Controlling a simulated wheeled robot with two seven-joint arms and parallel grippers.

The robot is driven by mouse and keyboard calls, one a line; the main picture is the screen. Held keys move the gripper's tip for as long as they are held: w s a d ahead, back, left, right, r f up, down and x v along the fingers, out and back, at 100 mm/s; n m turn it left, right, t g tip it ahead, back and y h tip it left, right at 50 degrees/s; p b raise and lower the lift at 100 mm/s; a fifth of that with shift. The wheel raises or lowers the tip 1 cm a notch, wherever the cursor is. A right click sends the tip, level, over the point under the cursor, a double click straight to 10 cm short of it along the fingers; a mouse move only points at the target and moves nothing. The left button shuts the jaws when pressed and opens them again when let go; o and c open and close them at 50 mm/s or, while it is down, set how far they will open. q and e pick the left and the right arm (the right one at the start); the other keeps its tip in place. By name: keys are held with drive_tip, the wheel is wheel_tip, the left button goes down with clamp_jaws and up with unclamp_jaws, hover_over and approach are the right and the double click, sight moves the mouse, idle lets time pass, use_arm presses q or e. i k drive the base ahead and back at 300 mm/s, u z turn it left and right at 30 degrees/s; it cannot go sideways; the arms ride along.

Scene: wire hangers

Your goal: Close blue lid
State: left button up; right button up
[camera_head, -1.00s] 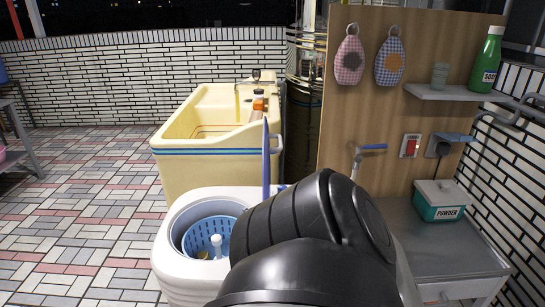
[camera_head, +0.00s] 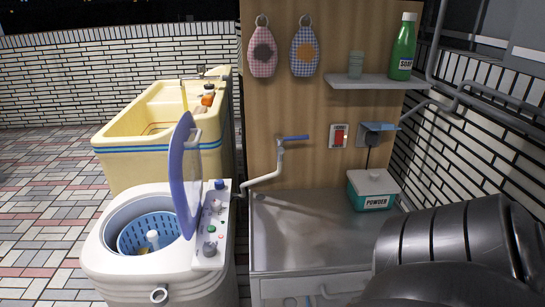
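The blue lid (camera_head: 186,170) stands raised on the white washing machine (camera_head: 150,273), hinged beside the control panel (camera_head: 211,228). It is tilted close to upright. A large black arm part of mine covers the lower right of the view, in front of the counter and right of the washer. No fingers of either gripper show, so neither gripper can be seen near the lid.
A yellow basin (camera_head: 130,160) stands behind the washer. A grey counter (camera_head: 300,235) is to its right, with a faucet (camera_head: 280,150) and a powder box (camera_head: 373,190). A shelf (camera_head: 370,82) holds a green bottle (camera_head: 402,48). Tiled floor lies open at the left.

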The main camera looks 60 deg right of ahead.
sight(186, 125)
drive_tip(key=z, duration=1.2)
drive_tip(key=k, duration=1.05)
drive_tip(key=u, duration=0.75)
drive_tip(key=i, duration=0.95)
drive_tip(key=z, duration=0.3)
